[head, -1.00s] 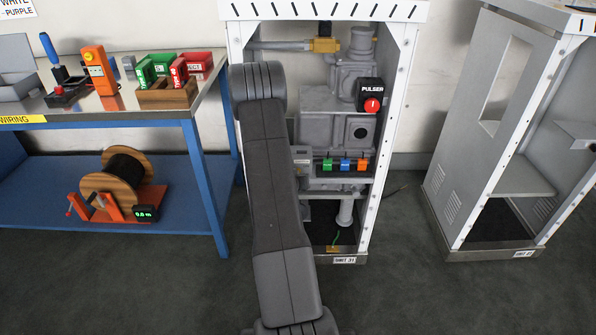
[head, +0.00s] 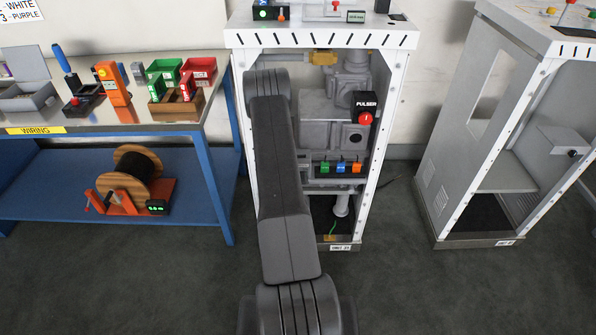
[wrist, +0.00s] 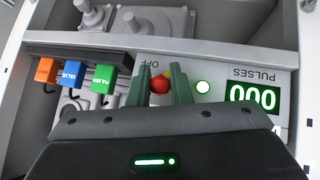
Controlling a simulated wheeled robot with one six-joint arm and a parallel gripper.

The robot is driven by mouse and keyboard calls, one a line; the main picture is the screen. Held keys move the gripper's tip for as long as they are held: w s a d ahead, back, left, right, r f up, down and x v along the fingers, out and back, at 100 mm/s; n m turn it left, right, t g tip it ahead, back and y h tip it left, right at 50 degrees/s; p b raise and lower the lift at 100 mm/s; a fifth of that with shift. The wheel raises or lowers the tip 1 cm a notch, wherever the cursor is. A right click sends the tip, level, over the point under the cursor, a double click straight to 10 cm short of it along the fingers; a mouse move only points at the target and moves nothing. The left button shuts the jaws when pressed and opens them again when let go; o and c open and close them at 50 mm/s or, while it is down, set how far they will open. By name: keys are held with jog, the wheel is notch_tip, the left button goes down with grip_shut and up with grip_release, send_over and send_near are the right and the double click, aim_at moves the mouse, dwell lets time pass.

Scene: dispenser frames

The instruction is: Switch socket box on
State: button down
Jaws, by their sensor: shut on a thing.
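The socket box (wrist: 218,64) is a pale panel in the wrist view, seen upside down. It carries the word OFF, a round white light (wrist: 203,87) and a green PULSES display (wrist: 252,97) reading 000. A red ball knob (wrist: 160,86) sits by the OFF label. My gripper (wrist: 162,78) has its green fingers on either side of this knob and is shut on it. In the head view my arm covers the gripper, the knob and most of the box inside the cabinet (head: 399,100).
Green, blue and orange plugs (head: 341,167) stand in a row beside the box. A PULSER unit (head: 365,107) with a red button is above them. The cabinet side walls are close. A blue workbench (head: 60,190) stands left, another cabinet (head: 455,150) right.

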jog(key=shift+r+g+p, duration=0.25)
jog(key=shift+g+p, duration=0.15)
jog(key=shift+p, duration=1.35)
jog(key=shift+f+p, duration=0.15)
jog(key=shift+p, duration=0.35)
jog(key=c, duration=1.4)
grip_release()
jog(key=shift+o, duration=0.2)
jog(key=b+v, duration=0.1)
jog(key=v, duration=1.2)
jog(key=shift+r, duration=0.4)
jog(key=shift+a, duration=0.1)
